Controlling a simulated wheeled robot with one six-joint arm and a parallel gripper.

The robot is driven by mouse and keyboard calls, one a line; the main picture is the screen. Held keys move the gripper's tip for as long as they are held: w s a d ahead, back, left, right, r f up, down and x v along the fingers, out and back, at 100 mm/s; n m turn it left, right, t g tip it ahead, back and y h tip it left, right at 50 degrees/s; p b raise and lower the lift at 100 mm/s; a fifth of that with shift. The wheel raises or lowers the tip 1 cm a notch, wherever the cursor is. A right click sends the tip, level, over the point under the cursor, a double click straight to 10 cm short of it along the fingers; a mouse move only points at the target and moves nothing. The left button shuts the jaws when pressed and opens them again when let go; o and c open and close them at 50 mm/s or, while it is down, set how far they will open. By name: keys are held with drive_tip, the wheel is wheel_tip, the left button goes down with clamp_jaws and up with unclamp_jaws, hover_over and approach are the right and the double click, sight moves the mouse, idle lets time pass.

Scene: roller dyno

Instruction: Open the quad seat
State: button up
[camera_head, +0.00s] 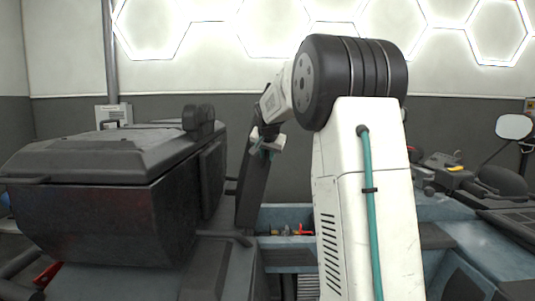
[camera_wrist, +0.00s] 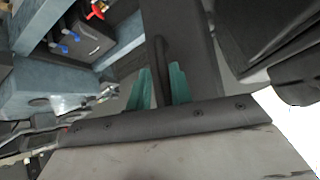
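The quad seat (camera_head: 254,188) is a long dark panel. In the head view it is tipped up steeply, close to upright, beside the dark rear box. The open blue-grey compartment (camera_head: 285,216) shows to the right of its lower end. My gripper (camera_head: 266,146) is at the upper part of the seat. In the wrist view the teal fingers of my gripper (camera_wrist: 159,88) lie on either side of a dark handle (camera_wrist: 160,60) on the seat (camera_wrist: 188,40), with little or no visible gap. The fingertips' exact contact is partly hidden.
The large dark rear box (camera_head: 100,215) fills the left side, close to the seat. Small red and yellow parts (camera_head: 304,230) sit in the compartment. The quad's handlebar area (camera_head: 455,175) and mirror (camera_head: 514,126) are at the right. A wall stands behind.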

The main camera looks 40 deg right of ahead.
drive_tip(key=v, duration=0.6)
drive_tip(key=shift+r, duration=0.3)
drive_tip(key=shift+s+a, duration=0.1)
drive_tip(key=shift+s, duration=0.05)
drive_tip(key=s+a+f+n+g+y, duration=0.1)
drive_tip(key=s+a+f+n, duration=0.3)
drive_tip(key=s+a, duration=0.8)
drive_tip(key=s+a+f+n+g+y, duration=0.2)
drive_tip(key=s+a+f, duration=0.6)
drive_tip(key=s+a, duration=0.4)
drive_tip(key=s+a+f+n+g+y, duration=0.2)
drive_tip(key=s+a+f+n, duration=0.4)
drive_tip(key=s+a, duration=0.6)
drive_tip(key=shift+s+a+f+y, duration=0.25)
drive_tip(key=shift+s+f+y, duration=0.15)
drive_tip(key=shift+s+f, duration=0.05)
